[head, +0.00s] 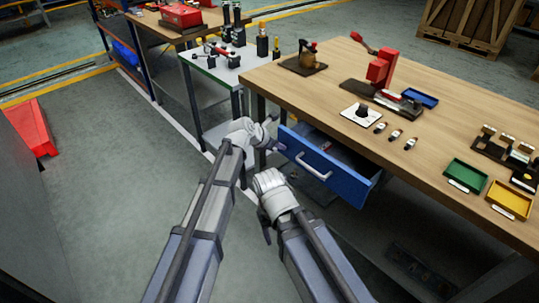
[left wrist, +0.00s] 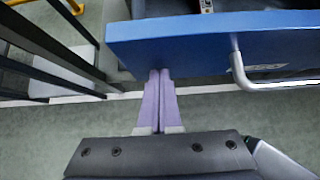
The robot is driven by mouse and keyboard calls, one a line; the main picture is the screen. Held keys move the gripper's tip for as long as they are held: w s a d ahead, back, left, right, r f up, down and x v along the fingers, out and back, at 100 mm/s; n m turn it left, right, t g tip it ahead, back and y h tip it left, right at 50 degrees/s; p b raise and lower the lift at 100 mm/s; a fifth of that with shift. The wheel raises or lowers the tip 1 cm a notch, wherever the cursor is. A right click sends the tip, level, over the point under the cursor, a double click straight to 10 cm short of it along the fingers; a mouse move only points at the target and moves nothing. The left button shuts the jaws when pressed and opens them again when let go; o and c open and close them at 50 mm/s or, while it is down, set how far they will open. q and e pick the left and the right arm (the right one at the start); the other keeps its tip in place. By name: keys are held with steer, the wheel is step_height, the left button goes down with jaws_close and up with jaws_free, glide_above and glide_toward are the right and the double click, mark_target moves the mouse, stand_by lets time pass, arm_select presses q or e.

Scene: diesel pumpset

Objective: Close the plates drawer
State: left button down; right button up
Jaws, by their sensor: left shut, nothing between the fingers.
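The blue plates drawer (head: 325,165) stands pulled out under the front of the wooden workbench, with a pale bar handle (head: 313,167) on its front. Some of its inside shows, but its contents are hard to make out. My left gripper (head: 273,133) is shut and empty at the left end of the drawer front. In the left wrist view its fingertips (left wrist: 159,75) reach the lower edge of the blue front (left wrist: 200,40), left of the handle (left wrist: 240,70); contact is not certain. My right wrist (head: 272,188) is below the drawer; its fingers are not clear.
The wooden workbench (head: 300,97) carries a red press (head: 381,68), a green tray (head: 466,175) and a yellow tray (head: 509,199). A pale-topped table (head: 215,72) with tools stands to the left.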

arm_select(q)
steer(key=w+d, duration=0.1)
steer(key=d, duration=0.1)
steer(key=w+d, duration=0.4)
steer(key=shift+w+d, duration=0.15)
steer(key=shift+d, duration=0.2)
steer(key=shift+w+d, duration=0.2)
steer(key=shift+d, duration=0.05)
arm_select(e)
steer(key=shift+w+d, duration=0.15)
arm_select(q)
steer(key=shift+d+r, duration=0.1)
steer(key=shift+s+a, duration=0.15)
steer(key=shift+a, duration=0.2)
steer(key=shift+s+a, duration=0.95)
steer(key=shift+a, duration=0.15)
steer(key=p+v, duration=0.6)
steer(key=v, duration=0.3)
steer(key=shift+s+a, duration=0.2)
steer(key=shift+a, duration=0.05)
steer(key=shift+s+a+r+p, duration=0.3)
steer(key=shift+a+p, duration=0.15)
steer(key=shift+p, duration=0.1)
arm_select(e)
step_height(320, 180, up, 7)
steer(key=d, duration=0.1)
steer(key=shift+s, duration=0.25)
arm_select(q)
steer(key=shift+f, duration=0.1)
